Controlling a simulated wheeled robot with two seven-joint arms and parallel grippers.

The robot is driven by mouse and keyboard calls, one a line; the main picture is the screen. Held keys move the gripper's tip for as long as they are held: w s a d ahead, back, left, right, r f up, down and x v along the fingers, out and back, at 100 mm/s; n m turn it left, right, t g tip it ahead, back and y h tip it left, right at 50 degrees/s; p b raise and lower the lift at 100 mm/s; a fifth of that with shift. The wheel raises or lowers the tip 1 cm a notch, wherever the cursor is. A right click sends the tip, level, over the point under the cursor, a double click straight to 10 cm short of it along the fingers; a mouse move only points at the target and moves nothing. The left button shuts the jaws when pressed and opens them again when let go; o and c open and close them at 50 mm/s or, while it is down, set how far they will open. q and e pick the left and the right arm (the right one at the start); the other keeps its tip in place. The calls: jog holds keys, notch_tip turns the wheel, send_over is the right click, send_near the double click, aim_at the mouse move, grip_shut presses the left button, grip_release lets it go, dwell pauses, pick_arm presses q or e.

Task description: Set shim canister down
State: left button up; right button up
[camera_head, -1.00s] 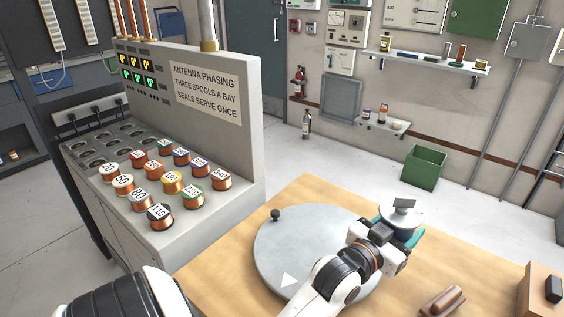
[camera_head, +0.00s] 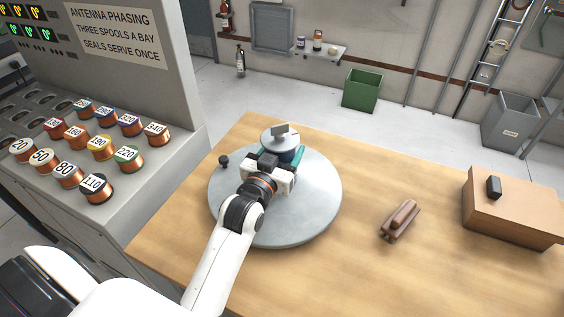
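The shim canister (camera_head: 282,136) is a round, dark-sided can with a pale grey top and a small upright grey tab. My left gripper (camera_head: 285,153) has its teal fingers around the canister's sides, and its hand hides the near side. The canister is upright over the far part of the round grey turntable (camera_head: 310,212). Its bottom is hidden, so I cannot tell whether it touches the disc. My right gripper is not in view.
A small black knob (camera_head: 224,161) stands at the turntable's left edge. A brown object (camera_head: 400,221) and a cardboard-coloured box (camera_head: 512,213) are on the wooden table (camera_head: 350,275) to the right. The spool console (camera_head: 160,150) stands left. Table between turntable and brown object is clear.

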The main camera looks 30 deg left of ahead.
pick_arm(q)
jog(key=shift+f, duration=1.6)
jog(key=shift+f, duration=0.1)
jog(key=o, duration=1.2)
jog(key=shift+f, duration=0.15)
jog(key=shift+o, duration=0.2)
jog(key=shift+s+r, duration=0.1)
jog(key=shift+r, duration=0.1)
jog(key=s, duration=0.4)
jog(key=s+b, duration=0.1)
jog(key=s, duration=0.6)
jog(key=shift+s+d, duration=0.35)
jog(key=shift+s, duration=0.05)
